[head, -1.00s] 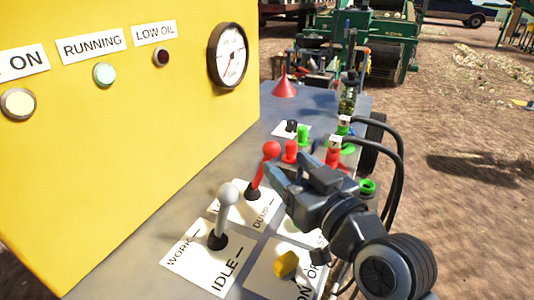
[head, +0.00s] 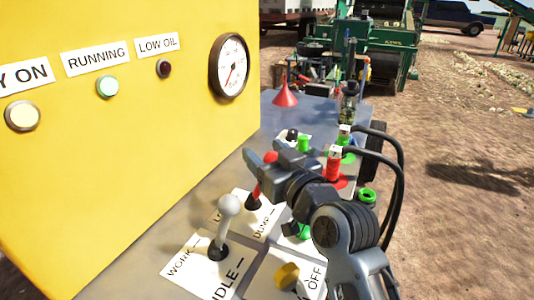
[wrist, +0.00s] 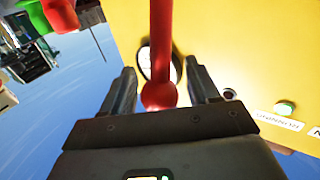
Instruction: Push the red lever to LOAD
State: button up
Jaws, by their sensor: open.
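The red lever (head: 257,190) stands on the grey panel top, on a white plate lettered DUMP along one edge. The plate's other lettering is mostly hidden. My gripper (head: 260,153) is open at the lever's top and partly hides its red knob. In the wrist view, the lever's red shaft (wrist: 161,40) and ball knob (wrist: 159,95) lie between the two spread fingers of my gripper (wrist: 158,78). Gaps show on both sides of the knob, so the fingers look apart from it.
A grey-knobbed lever (head: 229,206) on a WORK/IDLE plate stands close in front. A yellow knob (head: 287,275) is at the bottom. Red and green hose couplings (head: 333,165) and black hoses are to the right.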

jog(key=shift+c, duration=0.2)
grip_shut()
jog(key=shift+a+r, duration=0.1)
dwell(0.4)
jog(key=w+a+f+n+g+h+p, duration=0.1)
jog(key=w+a+n+g+h+p, duration=0.2)
jog(key=a+p, duration=0.5)
jog(key=shift+f+g+h+p, duration=0.2)
jog(key=shift+g+h+p, duration=0.3)
jog(key=shift+p, duration=1.15)
jog(key=shift+s, duration=0.1)
jog(key=shift+o, duration=0.2)
grip_release()
